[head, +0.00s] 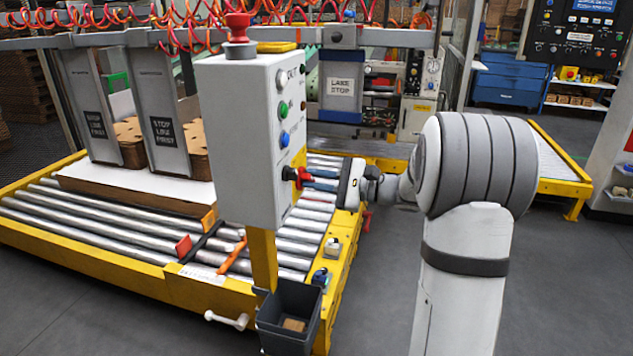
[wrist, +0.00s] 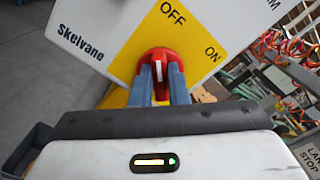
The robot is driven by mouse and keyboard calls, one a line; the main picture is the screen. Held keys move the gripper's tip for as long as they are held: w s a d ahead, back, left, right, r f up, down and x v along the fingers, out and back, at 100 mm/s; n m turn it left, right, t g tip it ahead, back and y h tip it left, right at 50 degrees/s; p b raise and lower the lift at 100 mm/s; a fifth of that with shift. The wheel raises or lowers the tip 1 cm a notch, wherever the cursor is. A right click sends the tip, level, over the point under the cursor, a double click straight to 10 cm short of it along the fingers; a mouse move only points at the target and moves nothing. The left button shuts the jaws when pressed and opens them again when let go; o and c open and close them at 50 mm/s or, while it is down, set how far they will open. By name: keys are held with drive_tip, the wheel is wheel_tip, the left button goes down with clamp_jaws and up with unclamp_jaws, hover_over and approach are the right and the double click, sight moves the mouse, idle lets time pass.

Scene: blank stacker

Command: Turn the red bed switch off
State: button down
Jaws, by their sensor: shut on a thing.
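The red bed switch (wrist: 160,63) is a rotary knob with a white line on a yellow plate (wrist: 196,35) marked OFF and ON. In the wrist view the white line points almost straight up, nearer to OFF than to ON. My gripper (wrist: 161,84) is shut on the switch, with one blue finger on each side of its handle. In the head view my gripper (head: 303,178) reaches in from the right to the side of the grey control box (head: 239,140). The red switch (head: 288,173) shows there only in part.
The box carries a red mushroom button (head: 237,27) on top and white, green and blue buttons on its face. A dark bin (head: 290,315) hangs below. The roller conveyor (head: 120,235) with a yellow frame runs behind. Open floor lies at the front right.

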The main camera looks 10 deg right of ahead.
drive_tip(key=c, duration=1.4)
unclamp_jaws()
drive_tip(key=p+v, duration=0.1)
drive_tip(key=v, duration=0.6)
drive_tip(key=shift+s+d, duration=0.2)
drive_tip(key=shift+d, duration=0.1)
